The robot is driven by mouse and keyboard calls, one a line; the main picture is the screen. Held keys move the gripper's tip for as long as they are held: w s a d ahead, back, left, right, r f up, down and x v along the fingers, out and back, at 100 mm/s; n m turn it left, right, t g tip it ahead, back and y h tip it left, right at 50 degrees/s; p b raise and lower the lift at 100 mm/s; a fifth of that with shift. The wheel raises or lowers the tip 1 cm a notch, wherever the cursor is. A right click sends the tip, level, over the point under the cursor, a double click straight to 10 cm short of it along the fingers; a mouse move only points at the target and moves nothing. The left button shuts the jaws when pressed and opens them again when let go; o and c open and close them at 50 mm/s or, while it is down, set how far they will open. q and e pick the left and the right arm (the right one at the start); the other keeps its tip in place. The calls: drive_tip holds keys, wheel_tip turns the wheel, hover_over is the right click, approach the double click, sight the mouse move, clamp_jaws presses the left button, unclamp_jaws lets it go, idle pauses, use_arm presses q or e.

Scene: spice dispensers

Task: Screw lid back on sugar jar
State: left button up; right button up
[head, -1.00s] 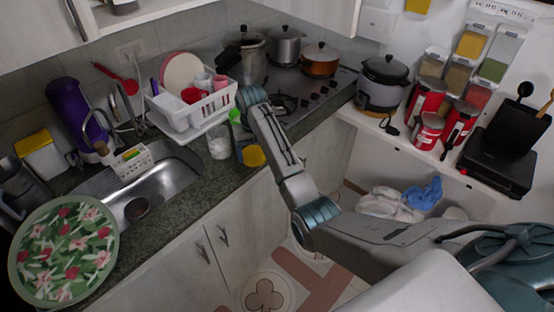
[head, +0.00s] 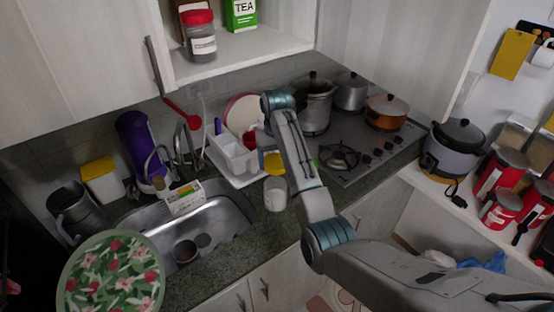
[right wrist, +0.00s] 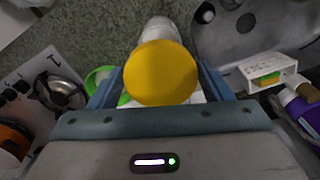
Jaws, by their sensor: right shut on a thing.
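The open glass jar (head: 275,193) with pale contents stands upright on the dark counter near its front edge. I take it for the sugar jar; I cannot read a label. My right gripper (head: 268,150) points down just above and behind the jar, partly hidden by my own arm. In the right wrist view the round yellow lid (right wrist: 160,72) sits between the fingers of my right gripper (right wrist: 160,88), which is shut on it. The jar (right wrist: 158,30) shows just past the lid there, apart or overlapping; I cannot tell which. My left gripper is not in view.
The sink (head: 215,222) is left of the jar, with a floral tray (head: 112,270) in front. A white dish rack (head: 228,155) stands behind. The stove (head: 350,150) is to the right. A red-lidded jar (head: 200,45) sits on the shelf above.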

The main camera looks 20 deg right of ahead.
sight(276, 161)
drive_tip(key=shift+w+f, duration=0.1)
drive_tip(key=shift+f, duration=0.15)
drive_tip(key=f, duration=0.2)
drive_tip(key=shift+w+f, duration=0.35)
drive_tip(key=shift+f, duration=0.05)
drive_tip(key=shift+s+f+b, duration=0.1)
drive_tip(key=shift+f+b, duration=0.2)
drive_tip(key=shift+f, duration=1.3)
drive_tip(key=shift+r, duration=0.1)
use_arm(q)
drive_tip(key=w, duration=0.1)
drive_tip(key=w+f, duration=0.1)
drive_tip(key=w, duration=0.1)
use_arm(e)
drive_tip(key=shift+f, duration=0.3)
